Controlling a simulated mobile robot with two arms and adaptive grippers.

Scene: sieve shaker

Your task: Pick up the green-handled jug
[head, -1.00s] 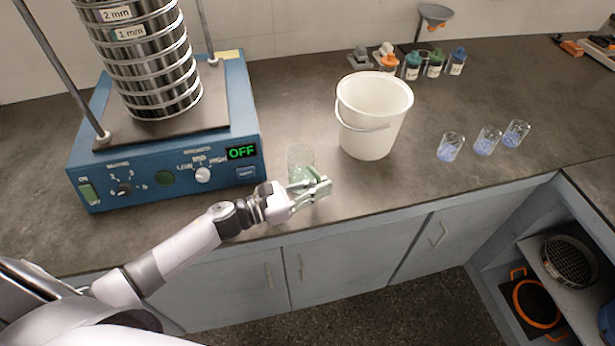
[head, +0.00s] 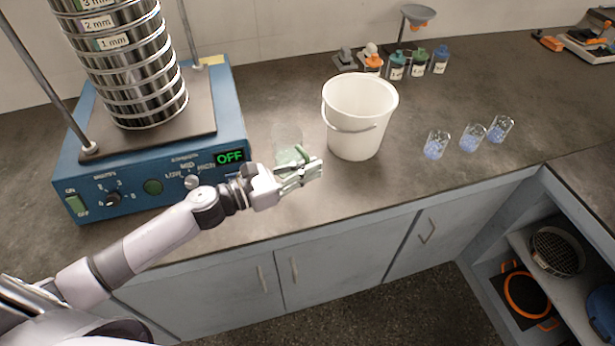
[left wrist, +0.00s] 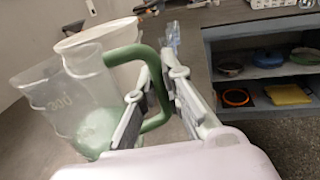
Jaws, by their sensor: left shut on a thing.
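The green-handled jug (head: 287,138) is clear, with some pale green content low in it. It is between the sieve shaker and the white bucket in the head view. In the left wrist view the clear jug (left wrist: 62,98) stands at the left with its green handle (left wrist: 143,52) towards me. My left gripper (left wrist: 150,102) is shut on the handle, one finger on each side of it; in the head view the gripper (head: 310,172) partly hides the handle. I cannot tell whether the jug's base touches the counter. My right gripper is not in view.
The blue sieve shaker (head: 150,168) with its sieve stack stands left, its display reading OFF. The white bucket (head: 358,115) stands close right of the jug. Several small bottles (head: 418,65) and three glass beakers (head: 470,138) are further right. Open shelves (head: 540,275) are at lower right.

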